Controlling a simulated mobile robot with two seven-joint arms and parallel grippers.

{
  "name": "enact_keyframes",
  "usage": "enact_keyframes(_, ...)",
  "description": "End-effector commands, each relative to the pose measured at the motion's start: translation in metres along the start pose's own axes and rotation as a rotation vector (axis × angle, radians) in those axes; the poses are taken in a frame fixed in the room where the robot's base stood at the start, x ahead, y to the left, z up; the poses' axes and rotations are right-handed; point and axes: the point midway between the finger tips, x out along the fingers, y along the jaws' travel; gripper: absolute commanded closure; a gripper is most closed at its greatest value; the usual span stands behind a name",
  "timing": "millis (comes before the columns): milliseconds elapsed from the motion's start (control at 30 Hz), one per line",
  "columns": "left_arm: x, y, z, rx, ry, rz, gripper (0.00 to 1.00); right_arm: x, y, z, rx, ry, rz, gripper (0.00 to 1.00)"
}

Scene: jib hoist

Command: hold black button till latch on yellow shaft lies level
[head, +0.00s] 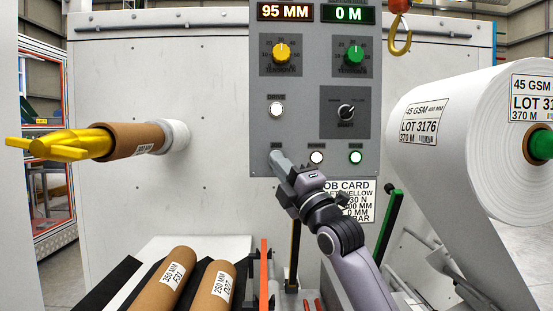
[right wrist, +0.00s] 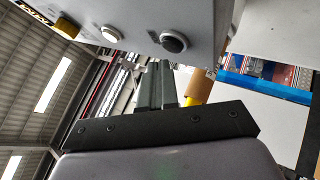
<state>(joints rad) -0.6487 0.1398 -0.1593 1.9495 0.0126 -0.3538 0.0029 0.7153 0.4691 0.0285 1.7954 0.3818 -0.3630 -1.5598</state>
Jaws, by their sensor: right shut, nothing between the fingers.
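The yellow shaft (head: 95,140) sticks out leftward from the machine wall with a brown cardboard core around it. Its end carries yellow arms, the latch (head: 58,150) seemingly among them; I cannot tell whether it lies level. The black button (right wrist: 174,42) shows in the right wrist view, in a pale ring on the panel. In the head view my right gripper covers its spot. My right gripper (head: 278,160) is shut and empty, its tips at the panel's lower left. In the wrist view its fingers (right wrist: 157,75) end close to the button; contact is unclear. My left gripper is out of view.
The grey control panel (head: 312,85) bears a yellow knob (head: 281,53), a green knob (head: 355,54), a black selector (head: 346,111) and white buttons. A large white roll (head: 470,130) stands right. Cardboard cores (head: 165,283) lie below left. A yellow hook (head: 400,38) hangs above.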

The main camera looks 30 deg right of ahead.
Motion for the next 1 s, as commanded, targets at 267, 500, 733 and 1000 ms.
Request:
enact_keyframes(267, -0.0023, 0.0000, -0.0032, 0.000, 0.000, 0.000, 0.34, 0.0058, -0.0034, 0.0040, -0.001, 0.000, 0.000, 1.00)
enact_keyframes(500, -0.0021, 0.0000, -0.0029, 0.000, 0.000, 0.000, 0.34, 0.0055, -0.0035, 0.0039, 0.000, 0.000, 0.000, 1.00)
enact_keyframes(733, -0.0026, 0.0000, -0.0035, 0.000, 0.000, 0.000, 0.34, 0.0067, -0.0041, 0.0048, -0.001, 0.000, 0.000, 1.00)
enact_keyframes(1000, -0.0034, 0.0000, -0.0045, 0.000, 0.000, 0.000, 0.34, 0.0091, -0.0055, 0.0065, 0.000, 0.000, 0.001, 1.00)
